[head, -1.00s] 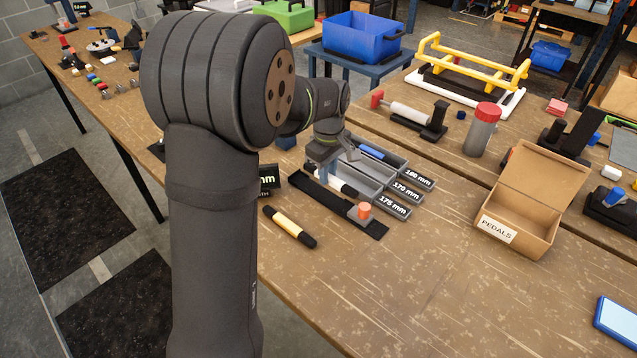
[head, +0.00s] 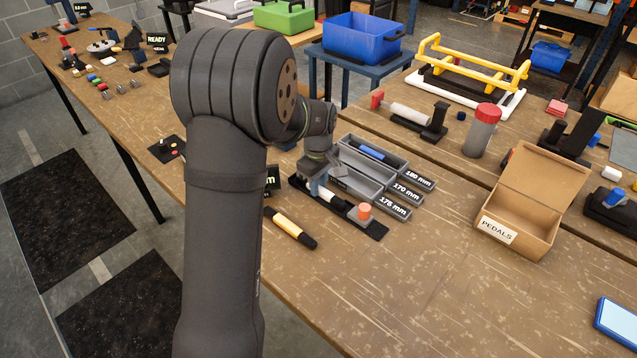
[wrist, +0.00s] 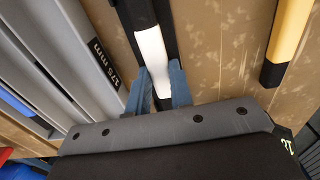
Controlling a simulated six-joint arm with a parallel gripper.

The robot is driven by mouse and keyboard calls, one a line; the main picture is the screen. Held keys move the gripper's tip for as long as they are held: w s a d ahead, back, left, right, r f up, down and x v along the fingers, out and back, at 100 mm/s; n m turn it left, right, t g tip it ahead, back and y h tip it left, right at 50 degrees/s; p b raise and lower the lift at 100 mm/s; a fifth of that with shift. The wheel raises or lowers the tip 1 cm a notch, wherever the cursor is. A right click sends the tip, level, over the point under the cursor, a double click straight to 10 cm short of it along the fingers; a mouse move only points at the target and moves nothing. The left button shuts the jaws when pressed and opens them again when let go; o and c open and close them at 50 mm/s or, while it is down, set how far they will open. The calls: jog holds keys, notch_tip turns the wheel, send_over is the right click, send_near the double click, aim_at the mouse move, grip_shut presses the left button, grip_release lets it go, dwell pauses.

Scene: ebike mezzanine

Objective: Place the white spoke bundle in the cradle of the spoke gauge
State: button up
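The white spoke bundle (head: 326,194) has dark ends and lies along the black spoke gauge (head: 374,230), over its base. My gripper (head: 316,187) is at the bundle's far-left part, pointing down. In the wrist view, the blue fingers (wrist: 161,90) flank the white bundle (wrist: 151,48) closely and look shut on it. The gauge's orange-topped block (head: 364,212) stands just beyond the bundle's near dark end. The cradle is mostly hidden by my gripper and the bundle, so I cannot tell whether the bundle rests in it.
Grey trays (head: 372,180) marked 180, 170 and 175 mm stand right behind the gauge; a blue bundle (head: 371,152) lies in the farthest. A yellow bundle (head: 290,228) lies in front. A black display (head: 272,180) stands at left. An open PEDALS box (head: 520,205) is at right.

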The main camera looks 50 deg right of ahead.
jog(key=o, duration=0.4)
jog(key=shift+r, duration=0.1)
notch_tip(320, 180, up, 12)
dwell(0.4)
notch_tip(320, 180, down, 12)
jog(key=shift+f, duration=0.25)
jog(key=shift+r, duration=2.3)
